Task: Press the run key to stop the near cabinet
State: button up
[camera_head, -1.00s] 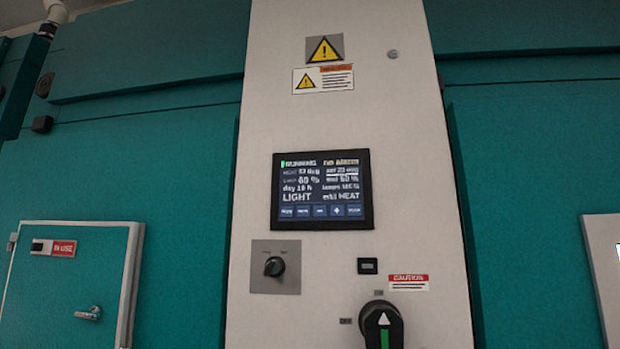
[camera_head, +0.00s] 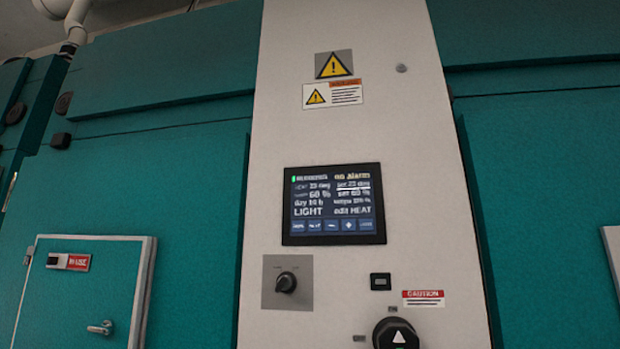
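The control panel (camera_head: 425,215) is a tall white column between teal cabinet walls. Its dark touchscreen (camera_head: 334,204) is lit, with a green mark at a blurred status word at top left, "no alarm" at top right, and "LIGHT" and "edit HEAT" below. A row of small blue keys (camera_head: 332,226) runs along the screen's bottom edge; their labels are too blurred to read surely, so I cannot tell which is the run key. My gripper is not in view.
A small black selector knob (camera_head: 286,282) sits below the screen, and a large black rotary switch (camera_head: 397,335) sticks out at lower right. A small teal door (camera_head: 85,295) with a handle (camera_head: 101,328) is at left. Warning labels (camera_head: 333,80) are above the screen.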

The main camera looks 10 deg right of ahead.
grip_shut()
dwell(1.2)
